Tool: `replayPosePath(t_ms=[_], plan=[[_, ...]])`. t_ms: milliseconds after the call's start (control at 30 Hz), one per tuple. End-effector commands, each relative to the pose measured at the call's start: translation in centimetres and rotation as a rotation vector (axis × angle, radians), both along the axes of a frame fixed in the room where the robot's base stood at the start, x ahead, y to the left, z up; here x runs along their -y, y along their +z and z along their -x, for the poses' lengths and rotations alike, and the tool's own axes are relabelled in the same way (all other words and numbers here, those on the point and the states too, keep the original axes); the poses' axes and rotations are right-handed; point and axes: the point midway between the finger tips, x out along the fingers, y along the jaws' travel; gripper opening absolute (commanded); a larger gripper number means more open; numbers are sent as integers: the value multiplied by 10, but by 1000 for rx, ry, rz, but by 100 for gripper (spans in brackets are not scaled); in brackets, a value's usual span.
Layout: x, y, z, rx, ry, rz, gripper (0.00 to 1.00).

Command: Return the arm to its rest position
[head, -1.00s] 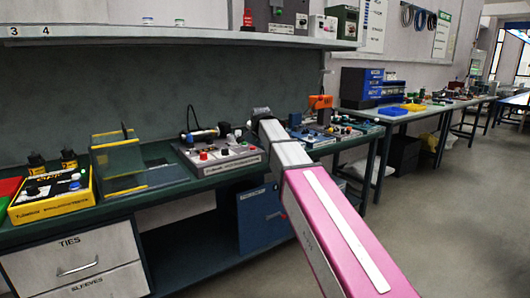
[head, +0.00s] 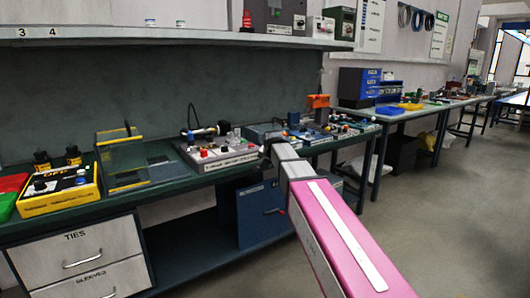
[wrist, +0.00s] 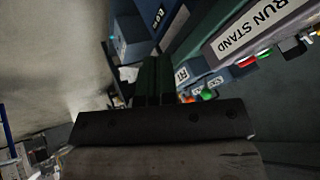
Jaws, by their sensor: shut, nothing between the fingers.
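My arm, pink with a grey forearm, reaches from the bottom right toward the bench in the head view. Its end is near the bench's front edge, beside the grey control box, and I cannot make out the fingers there. In the wrist view my gripper (wrist: 152,82) shows as a dark block with two dark fingers side by side, shut with nothing between them. A box labelled RUN STAND (wrist: 262,25) with coloured buttons lies to the right of the fingers in the wrist view.
The green bench holds a yellow box (head: 58,190), a clear yellow-edged guard (head: 124,160) and a grey control box (head: 222,153). An orange device (head: 318,102) stands farther right. A shelf (head: 170,36) runs above. Open floor (head: 440,220) lies to the right.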

Motion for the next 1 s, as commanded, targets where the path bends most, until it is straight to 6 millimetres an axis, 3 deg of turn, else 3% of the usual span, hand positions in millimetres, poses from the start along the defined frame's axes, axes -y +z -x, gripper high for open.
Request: replayPosePath(t_ms=[267,400,600,800,1000], plan=[[63,-109,74,-174,108,117,0],[94,-161,121,-276,181,168,0],[132,-224,194,-418,297,212,0],[159,-267,261,-536,405,227,0],[170,-285,293,-590,463,227,0]])
